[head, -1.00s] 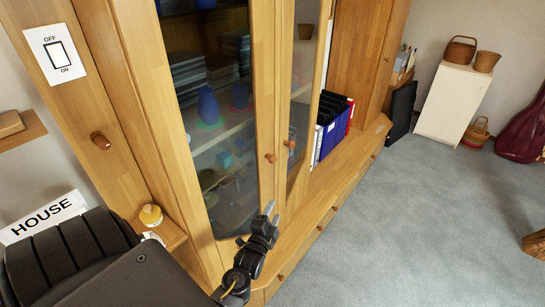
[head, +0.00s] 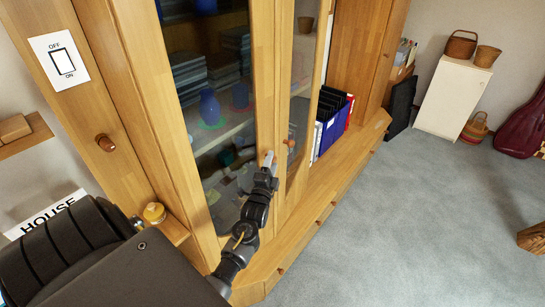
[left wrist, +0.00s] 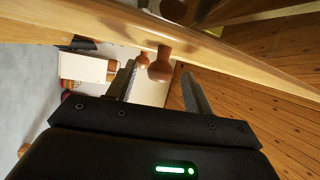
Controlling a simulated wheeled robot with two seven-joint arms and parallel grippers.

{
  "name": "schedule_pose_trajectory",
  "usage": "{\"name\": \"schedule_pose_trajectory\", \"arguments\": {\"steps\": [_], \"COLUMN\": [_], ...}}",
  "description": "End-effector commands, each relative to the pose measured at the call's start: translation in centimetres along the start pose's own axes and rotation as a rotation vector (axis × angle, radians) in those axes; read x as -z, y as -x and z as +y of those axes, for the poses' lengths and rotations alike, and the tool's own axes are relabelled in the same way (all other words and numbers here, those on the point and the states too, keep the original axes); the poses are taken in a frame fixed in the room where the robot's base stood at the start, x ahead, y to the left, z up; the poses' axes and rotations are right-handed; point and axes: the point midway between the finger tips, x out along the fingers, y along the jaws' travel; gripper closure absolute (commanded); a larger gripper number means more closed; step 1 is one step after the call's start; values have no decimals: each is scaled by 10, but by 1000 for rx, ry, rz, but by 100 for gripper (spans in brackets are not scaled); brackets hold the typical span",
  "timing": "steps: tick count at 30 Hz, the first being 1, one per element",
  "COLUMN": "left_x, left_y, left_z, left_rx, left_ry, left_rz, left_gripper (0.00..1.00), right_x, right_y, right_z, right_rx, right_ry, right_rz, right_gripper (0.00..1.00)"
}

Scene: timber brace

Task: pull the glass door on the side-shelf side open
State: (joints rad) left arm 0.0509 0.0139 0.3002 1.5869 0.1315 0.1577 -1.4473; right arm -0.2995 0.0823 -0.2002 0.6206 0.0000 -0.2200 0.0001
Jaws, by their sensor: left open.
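The left glass door (head: 264,90) of the wooden cabinet, on the side-shelf side, looks closed in the head view. Its round wooden knob is hidden there behind my left gripper (head: 268,161). In the left wrist view the knob (left wrist: 160,68) sits between the two open fingers, nearer the picture's middle than the second knob (left wrist: 142,58). The fingers stand apart around the knob, and I cannot tell whether either touches it. The right glass door's knob (head: 290,142) is just to the right in the head view. My right gripper is not in view.
A blue file holder (head: 333,132) stands on the cabinet ledge right of the doors. A white cabinet (head: 453,97) stands farther back.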

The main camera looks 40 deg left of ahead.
Motion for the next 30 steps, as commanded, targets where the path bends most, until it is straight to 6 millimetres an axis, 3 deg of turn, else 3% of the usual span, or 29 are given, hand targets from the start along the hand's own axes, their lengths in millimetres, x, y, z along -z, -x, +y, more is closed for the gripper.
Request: {"name": "schedule_pose_trajectory", "arguments": {"steps": [6, 16, 27, 30], "left_x": [0, 0, 0, 0], "left_y": [-20, -22, -22, -22], "left_z": [0, 1, 0, 1], "left_rx": [1, 0, 0, 0], "left_ry": [-1, -1, 0, 0], "left_rz": [-1, 0, 0, 0], "left_gripper": [48, 50, 98, 100], "right_x": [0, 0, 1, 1], "right_y": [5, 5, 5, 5], "right_z": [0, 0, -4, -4], "right_rx": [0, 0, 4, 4], "right_ry": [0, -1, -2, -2], "right_rz": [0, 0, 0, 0], "right_gripper": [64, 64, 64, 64]}}
